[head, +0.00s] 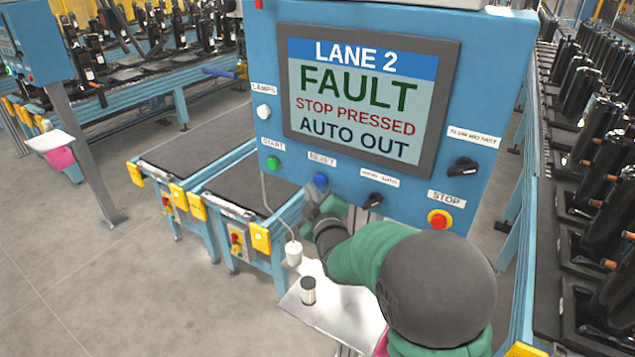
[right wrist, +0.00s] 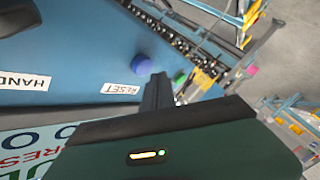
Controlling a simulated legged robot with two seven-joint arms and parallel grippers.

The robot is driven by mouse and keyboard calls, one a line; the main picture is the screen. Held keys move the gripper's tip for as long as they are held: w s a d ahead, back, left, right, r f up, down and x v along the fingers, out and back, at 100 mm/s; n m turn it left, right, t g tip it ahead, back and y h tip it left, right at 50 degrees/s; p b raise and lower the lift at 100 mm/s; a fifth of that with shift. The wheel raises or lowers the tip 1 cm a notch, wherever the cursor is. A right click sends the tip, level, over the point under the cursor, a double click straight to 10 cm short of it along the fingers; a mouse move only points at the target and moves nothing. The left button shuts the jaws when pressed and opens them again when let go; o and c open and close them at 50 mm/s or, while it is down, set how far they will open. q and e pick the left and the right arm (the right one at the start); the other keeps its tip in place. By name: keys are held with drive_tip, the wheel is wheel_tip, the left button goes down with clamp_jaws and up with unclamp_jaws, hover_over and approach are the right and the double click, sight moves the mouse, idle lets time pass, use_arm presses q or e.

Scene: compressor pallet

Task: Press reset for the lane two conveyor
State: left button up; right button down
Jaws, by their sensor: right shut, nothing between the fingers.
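The blue control panel (head: 490,60) stands in front of me, its screen (head: 365,90) reading "LANE 2 FAULT STOP PRESSED AUTO OUT". The blue reset button (head: 320,180) is on its lower part under a small label. In the right wrist view, the blue button (right wrist: 142,64) sits beside the label "RESET" (right wrist: 121,89). My right gripper (head: 318,197) is shut and empty, just below the button in the head view. In the right wrist view, its fingertips (right wrist: 157,80) are close beside the button; I cannot tell whether they touch. My left gripper is not in view.
A green start button (head: 272,163) is left of reset. A black selector (head: 371,201) and red stop button (head: 439,219) are to the right. A white shelf (head: 335,318) with a small dark cylinder (head: 308,290) is below. Conveyors (head: 205,150) stand behind.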

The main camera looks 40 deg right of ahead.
drive_tip(key=shift+d, duration=0.2)
idle(0.6)
drive_tip(key=shift+w+d+r, duration=0.1)
drive_tip(key=shift+d, duration=0.15)
drive_tip(key=shift+w+d+b, duration=0.2)
drive_tip(key=shift+d+b, duration=0.25)
drive_tip(key=shift+d, duration=0.05)
idle(0.7)
idle(0.3)
drive_tip(key=shift+s+a, duration=0.4)
drive_tip(key=shift+a, duration=0.4)
drive_tip(key=shift+a, duration=0.1)
drive_tip(key=shift+s+a, duration=0.3)
drive_tip(key=shift+a, duration=0.45)
drive_tip(key=shift+s+a, duration=0.35)
drive_tip(key=shift+a, duration=0.45)
drive_tip(key=shift+s+a, duration=0.3)
drive_tip(key=shift+a, duration=0.45)
drive_tip(key=shift+d, duration=0.1)
